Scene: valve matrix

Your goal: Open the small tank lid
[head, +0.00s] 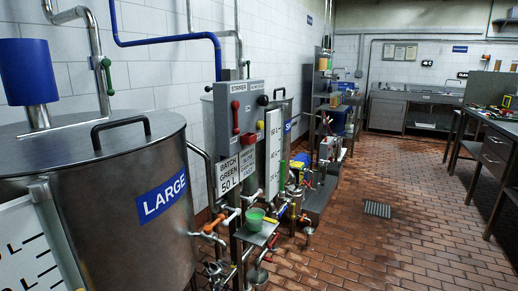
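The small tank (289,114) stands in the middle distance, a steel cylinder partly hidden behind a grey control box. A blue label (289,126) on it shows only its first letter, S. A dark handle (279,91) shows at its top, where the lid appears to lie flat and shut. Most of the lid is hidden by the control box. My gripper is not in view.
The large steel tank (165,230), with its own black-handled lid (80,145), fills the left foreground. The grey control box (237,115) with levers, pipes and valves (225,222) crowd the space before the small tank. The brick floor (400,230) at right is mostly clear; benches (495,150) stand far right.

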